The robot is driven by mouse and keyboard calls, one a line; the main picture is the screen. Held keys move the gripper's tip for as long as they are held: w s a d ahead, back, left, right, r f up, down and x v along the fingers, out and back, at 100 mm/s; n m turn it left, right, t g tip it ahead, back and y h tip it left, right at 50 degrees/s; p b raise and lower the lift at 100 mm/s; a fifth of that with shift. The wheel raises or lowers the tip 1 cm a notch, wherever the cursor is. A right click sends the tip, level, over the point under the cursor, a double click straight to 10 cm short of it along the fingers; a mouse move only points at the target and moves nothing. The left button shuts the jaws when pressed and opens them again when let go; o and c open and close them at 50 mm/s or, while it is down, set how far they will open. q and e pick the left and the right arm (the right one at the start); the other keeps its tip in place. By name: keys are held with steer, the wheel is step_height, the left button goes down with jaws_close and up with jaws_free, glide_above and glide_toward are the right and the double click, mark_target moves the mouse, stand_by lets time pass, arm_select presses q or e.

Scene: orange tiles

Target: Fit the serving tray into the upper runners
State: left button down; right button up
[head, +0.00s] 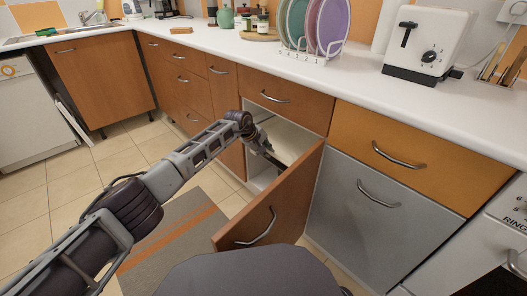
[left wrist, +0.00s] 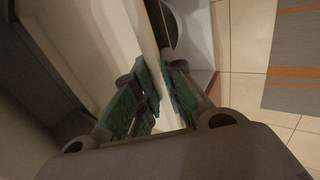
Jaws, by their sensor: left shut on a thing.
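The serving tray (head: 292,139) is a pale, flat piece inside the open cabinet under the counter, partly hidden by the open door and my arm. My left gripper (head: 272,158) reaches into the cabinet opening at the tray's near left side. In the left wrist view my left gripper (left wrist: 158,82) has its green-padded fingers shut on the pale edge of the tray (left wrist: 112,35). The runners cannot be made out clearly, and the tray's far end is hidden. My right gripper is not in view.
The brown cabinet door (head: 277,205) stands open to the right of my arm. A closed drawer (head: 287,98) is above the opening. The counter (head: 225,42) holds a plate rack (head: 312,55) and a toaster (head: 428,45). A striped mat (head: 175,240) lies on the floor.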

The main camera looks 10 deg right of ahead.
arm_select(q)
steer(key=shift+w+d, duration=0.65)
steer(key=shift+d, duration=0.4)
stand_by(0.4)
steer(key=c, duration=1.4)
jaws_free()
steer(key=shift+r, duration=0.25)
